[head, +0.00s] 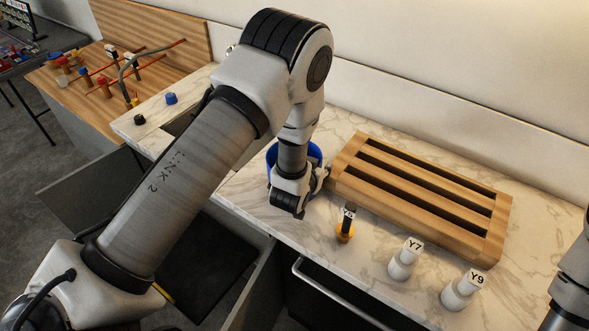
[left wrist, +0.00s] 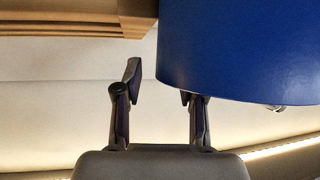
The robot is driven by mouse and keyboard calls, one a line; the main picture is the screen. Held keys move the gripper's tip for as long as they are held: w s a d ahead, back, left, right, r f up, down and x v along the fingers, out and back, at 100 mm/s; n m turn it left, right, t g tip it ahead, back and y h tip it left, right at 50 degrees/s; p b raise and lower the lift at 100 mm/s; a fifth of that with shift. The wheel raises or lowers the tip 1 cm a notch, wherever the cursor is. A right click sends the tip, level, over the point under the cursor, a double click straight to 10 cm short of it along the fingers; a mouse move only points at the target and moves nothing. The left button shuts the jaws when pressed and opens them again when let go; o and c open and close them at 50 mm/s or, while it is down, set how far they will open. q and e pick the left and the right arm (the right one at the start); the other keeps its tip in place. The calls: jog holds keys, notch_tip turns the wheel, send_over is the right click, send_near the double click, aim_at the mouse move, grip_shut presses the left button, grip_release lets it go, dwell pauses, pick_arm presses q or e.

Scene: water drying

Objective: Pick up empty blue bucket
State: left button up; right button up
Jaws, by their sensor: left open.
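The blue bucket (head: 316,152) stands on the marble counter, largely hidden behind my left wrist in the head view. Its inside is not visible, so I cannot tell whether it is empty. In the left wrist view the bucket (left wrist: 240,45) fills the upper right. My left gripper (left wrist: 160,85) is open, its two fingers apart with nothing held between them. The right-hand finger's tip is overlapped by the bucket's edge; whether they touch I cannot tell. In the head view the left gripper (head: 293,200) is low over the counter beside the bucket. My right gripper is not in view.
A slatted wooden rack (head: 425,192) lies right of the bucket. A dark-and-yellow labelled item (head: 346,226) and white containers Y7 (head: 403,262) and Y9 (head: 459,292) stand in front. A wooden board with rods (head: 110,80) is at the back left. An open drawer (head: 205,250) lies below.

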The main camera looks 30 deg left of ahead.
pick_arm(q)
jog(key=shift+w+f, duration=0.2)
jog(key=shift+w, duration=0.35)
jog(key=shift+w+a+f, duration=0.15)
jog(key=shift+w+f, duration=0.05)
jog(key=shift+f, duration=0.1)
jog(key=shift+s, duration=0.1)
grip_shut()
jog(key=shift+r, duration=0.15)
